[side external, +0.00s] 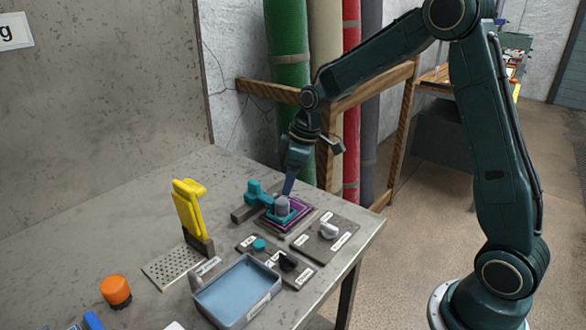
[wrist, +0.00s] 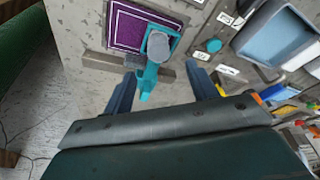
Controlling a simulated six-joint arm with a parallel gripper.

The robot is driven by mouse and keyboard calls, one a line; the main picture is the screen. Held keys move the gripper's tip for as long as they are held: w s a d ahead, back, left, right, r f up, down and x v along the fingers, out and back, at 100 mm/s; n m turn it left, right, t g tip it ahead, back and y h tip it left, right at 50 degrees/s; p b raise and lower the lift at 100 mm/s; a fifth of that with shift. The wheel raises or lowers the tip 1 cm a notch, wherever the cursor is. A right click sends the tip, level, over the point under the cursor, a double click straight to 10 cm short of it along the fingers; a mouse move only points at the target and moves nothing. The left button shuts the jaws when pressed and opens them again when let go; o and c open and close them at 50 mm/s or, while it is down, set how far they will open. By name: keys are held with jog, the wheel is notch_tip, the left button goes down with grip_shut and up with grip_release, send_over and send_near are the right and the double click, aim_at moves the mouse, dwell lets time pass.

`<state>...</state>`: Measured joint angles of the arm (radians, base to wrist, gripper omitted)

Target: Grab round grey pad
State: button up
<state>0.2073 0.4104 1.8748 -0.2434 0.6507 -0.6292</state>
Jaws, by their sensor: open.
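A grey, rounded, short cylindrical piece (side external: 282,205) sits on the teal scrubber (side external: 260,193) at the purple rug sample. It is the closest match to the round grey pad, though I cannot tell for sure. In the wrist view the grey piece (wrist: 163,43) lies on the teal part, above the teal handle (wrist: 148,78). My gripper (side external: 288,192) points down close above the scrubber. In the wrist view my gripper (wrist: 160,82) is open, with one finger on each side of the teal handle. The grey piece lies beyond the fingertips. I see nothing held.
The purple rug sample (wrist: 127,27) lies under the scrubber. Control panels with a grey knob (side external: 329,231) and a teal button (side external: 259,245) lie near it. A blue-grey tray (side external: 237,290), a yellow tool (side external: 189,215) and an orange knob (side external: 116,290) stand toward the front and left.

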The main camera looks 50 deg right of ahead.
aim_at(282, 201)
jog(key=shift+x, duration=0.85)
jog(key=shift+x, duration=2.6)
jog(key=shift+d, duration=0.15)
jog(key=shift+c, duration=0.5)
jog(key=c, duration=1.1)
notch_tip(282, 201, up, 20)
